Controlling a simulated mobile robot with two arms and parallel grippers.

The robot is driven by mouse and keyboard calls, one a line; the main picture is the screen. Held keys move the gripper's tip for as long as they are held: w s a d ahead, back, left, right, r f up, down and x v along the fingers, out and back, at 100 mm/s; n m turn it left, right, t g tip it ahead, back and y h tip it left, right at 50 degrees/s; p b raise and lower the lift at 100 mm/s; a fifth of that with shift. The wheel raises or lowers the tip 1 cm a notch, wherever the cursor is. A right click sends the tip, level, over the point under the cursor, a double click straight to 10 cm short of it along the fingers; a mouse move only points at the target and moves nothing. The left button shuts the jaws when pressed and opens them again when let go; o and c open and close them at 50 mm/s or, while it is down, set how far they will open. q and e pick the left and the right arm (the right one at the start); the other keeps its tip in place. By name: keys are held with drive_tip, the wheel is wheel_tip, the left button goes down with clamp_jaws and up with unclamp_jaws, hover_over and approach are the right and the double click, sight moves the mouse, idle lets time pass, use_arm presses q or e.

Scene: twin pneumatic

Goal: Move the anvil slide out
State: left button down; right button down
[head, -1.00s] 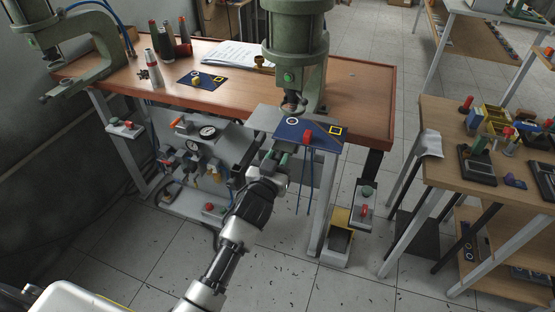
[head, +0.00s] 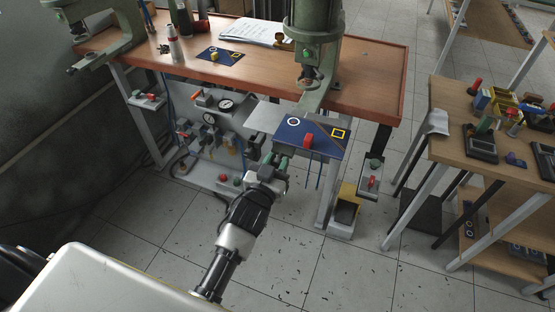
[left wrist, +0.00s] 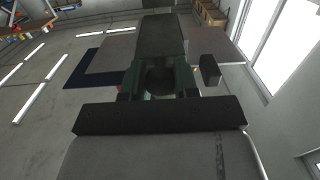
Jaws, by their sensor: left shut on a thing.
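The anvil slide is a flat grey plate (head: 275,118) that sticks out of the middle green press (head: 316,35) towards me. A blue plate (head: 297,137) with a white ring, a yellow square and a red knob (head: 308,141) lies at its front. My left gripper (head: 276,160) is at the slide's near left edge, just below the blue plate, shut on a part of the slide. What lies between its green fingers is mostly hidden in the head view. In the left wrist view the fingers (left wrist: 159,82) close around a dark part. My right gripper is not in view.
The workbench (head: 365,80) carries a second green press (head: 120,20), a blue card (head: 220,57) and papers (head: 250,31). Gauges and valves hang below it. A side table (head: 440,145) with parts stands at right. The floor before me is clear.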

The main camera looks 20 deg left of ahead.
use_arm(q)
drive_tip(key=c, duration=0.9)
unclamp_jaws()
drive_tip(key=shift+o, duration=0.3)
drive_tip(key=shift+s+f, duration=0.1)
drive_tip(key=shift+s, duration=0.4)
drive_tip(key=s+b, duration=0.1)
drive_tip(key=s, duration=0.8)
drive_tip(key=shift+s+a+b, duration=0.2)
drive_tip(key=shift+s+b, duration=0.2)
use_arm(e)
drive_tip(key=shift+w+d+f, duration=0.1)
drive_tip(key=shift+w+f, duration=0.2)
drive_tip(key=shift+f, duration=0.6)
